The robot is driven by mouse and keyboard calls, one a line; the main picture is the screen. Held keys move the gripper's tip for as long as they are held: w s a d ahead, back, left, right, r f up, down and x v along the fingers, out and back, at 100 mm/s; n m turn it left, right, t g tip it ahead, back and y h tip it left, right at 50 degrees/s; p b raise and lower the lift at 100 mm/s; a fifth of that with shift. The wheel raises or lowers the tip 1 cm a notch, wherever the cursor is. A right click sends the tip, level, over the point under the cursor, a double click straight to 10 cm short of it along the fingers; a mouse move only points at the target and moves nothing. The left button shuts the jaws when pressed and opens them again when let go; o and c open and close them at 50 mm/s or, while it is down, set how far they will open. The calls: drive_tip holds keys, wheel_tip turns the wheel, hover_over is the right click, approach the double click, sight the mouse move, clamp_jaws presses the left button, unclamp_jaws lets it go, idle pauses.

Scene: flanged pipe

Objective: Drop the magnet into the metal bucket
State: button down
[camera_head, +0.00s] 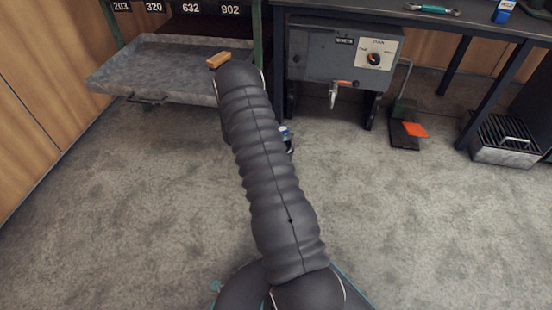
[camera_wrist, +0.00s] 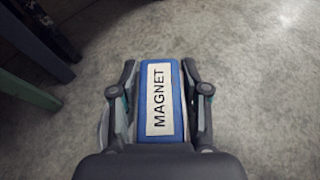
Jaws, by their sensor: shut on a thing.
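My gripper (camera_wrist: 160,95) is shut on the magnet (camera_wrist: 159,100), a blue block with a white label reading MAGNET. The magnet lies between the two fingers in the wrist view, with the grey floor below it. In the head view my arm hides most of the gripper; only a small blue and dark part shows beside the arm. I cannot make out a metal bucket in either view.
A grey metal tray (camera_head: 150,60) with a wooden-looking block (camera_head: 218,60) stands at the back left. A grey box with a dial (camera_head: 374,58) hangs under the dark bench. A slatted metal box (camera_head: 505,140) stands at right. Open floor lies between.

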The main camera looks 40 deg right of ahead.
drive_tip(key=shift+c, duration=2.4)
unclamp_jaws()
drive_tip(key=shift+f, duration=0.1)
drive_tip(key=v, duration=1.2)
